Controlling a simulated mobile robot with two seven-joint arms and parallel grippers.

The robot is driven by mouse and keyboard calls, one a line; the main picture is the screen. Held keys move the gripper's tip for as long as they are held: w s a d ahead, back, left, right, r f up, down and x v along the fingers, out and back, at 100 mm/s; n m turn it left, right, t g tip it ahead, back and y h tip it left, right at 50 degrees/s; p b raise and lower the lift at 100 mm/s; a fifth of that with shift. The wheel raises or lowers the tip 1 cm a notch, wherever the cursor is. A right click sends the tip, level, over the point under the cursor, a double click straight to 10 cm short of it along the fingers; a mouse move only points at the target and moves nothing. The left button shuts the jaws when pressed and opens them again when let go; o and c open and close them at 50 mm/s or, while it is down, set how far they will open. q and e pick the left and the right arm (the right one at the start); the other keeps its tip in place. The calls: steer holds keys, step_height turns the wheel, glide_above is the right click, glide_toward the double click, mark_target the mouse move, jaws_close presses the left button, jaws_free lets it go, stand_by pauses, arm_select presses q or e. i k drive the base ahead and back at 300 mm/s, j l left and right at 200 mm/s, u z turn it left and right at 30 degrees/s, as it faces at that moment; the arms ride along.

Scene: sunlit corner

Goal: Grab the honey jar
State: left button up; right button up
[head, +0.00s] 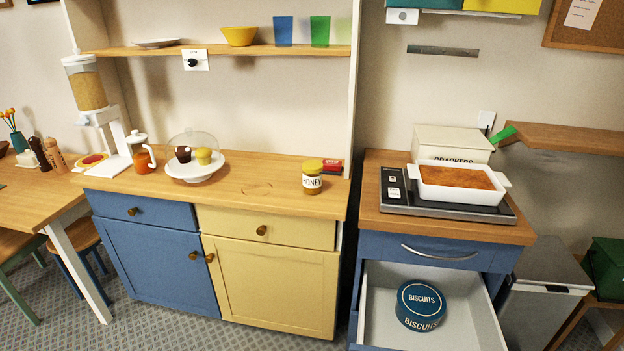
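The honey jar (312,177) stands upright on the wooden counter (230,196), near its right end. Neither of my grippers shows in the head view.
An open drawer (440,336) holding a biscuit tin (420,304) juts out at right. A shelf (220,50) runs above.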

mark_target(313, 182)
steer(key=z, duration=0.35)
steer(key=i+j+z, duration=0.1)
steer(key=z, duration=0.25)
steer(key=j+z, duration=0.15)
steer(key=z, duration=0.2)
steer(key=j+z, duration=0.65)
steer(key=j, duration=0.2)
steer(key=j+z, duration=0.25)
steer(key=j, duration=1.15)
steer(key=k+j, duration=0.1)
steer(key=j, duration=0.35)
steer(key=z, duration=0.05)
